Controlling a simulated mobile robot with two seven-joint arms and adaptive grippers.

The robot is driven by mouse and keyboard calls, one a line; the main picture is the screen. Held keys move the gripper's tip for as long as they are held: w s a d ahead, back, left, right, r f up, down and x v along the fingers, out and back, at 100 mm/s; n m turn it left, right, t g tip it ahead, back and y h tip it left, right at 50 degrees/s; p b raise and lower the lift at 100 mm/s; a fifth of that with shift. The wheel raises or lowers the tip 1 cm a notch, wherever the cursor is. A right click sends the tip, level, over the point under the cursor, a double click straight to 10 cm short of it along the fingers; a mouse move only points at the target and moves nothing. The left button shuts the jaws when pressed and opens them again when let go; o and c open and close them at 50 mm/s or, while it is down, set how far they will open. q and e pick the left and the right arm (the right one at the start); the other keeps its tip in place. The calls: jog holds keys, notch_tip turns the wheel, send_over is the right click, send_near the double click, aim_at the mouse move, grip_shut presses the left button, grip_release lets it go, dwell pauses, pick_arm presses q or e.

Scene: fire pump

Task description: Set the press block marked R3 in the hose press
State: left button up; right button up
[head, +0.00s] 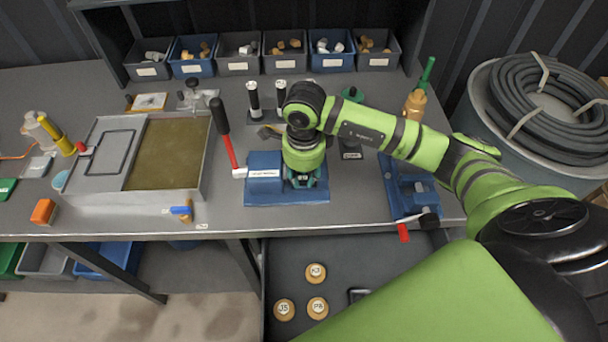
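The hose press (264,173) looks to be the blue device with a white label at the middle front of the bench. A long lever with a red shaft and black grip (222,126) rises at its left. My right gripper (305,182) points down over the right part of the press, low near its blue base. My wrist hides most of the fingers, so their opening and anything between them cannot be made out. Three round tan blocks with lettered tops lie in the open drawer below: an upper one (315,272), a left one (284,309) and a right one (317,307). The upper mark is too small to read surely. My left gripper is out of view.
A blue vise-like fixture (408,188) with a red handle stands to the right. A shallow tank (170,155) fills the left of the bench. Several labelled bins (239,55) line the back. Black-gripped tools (254,96) stand behind the press. A coiled hose (545,95) lies far right.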

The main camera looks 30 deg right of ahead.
aim_at(303, 178)
jog(key=shift+s+f, duration=0.25)
jog(key=shift+f, duration=0.2)
jog(key=shift+w+r+p, duration=0.15)
jog(key=shift+r+p, duration=0.5)
jog(key=shift+p, duration=0.1)
jog(key=r, duration=0.1)
jog(key=r+b, duration=0.2)
jog(key=shift+w+r, duration=0.15)
jog(key=shift+w, duration=0.1)
notch_tip(303, 178, up, 9)
jog(key=b, duration=0.1)
jog(key=shift+s+f, duration=0.15)
jog(key=shift+f, duration=0.05)
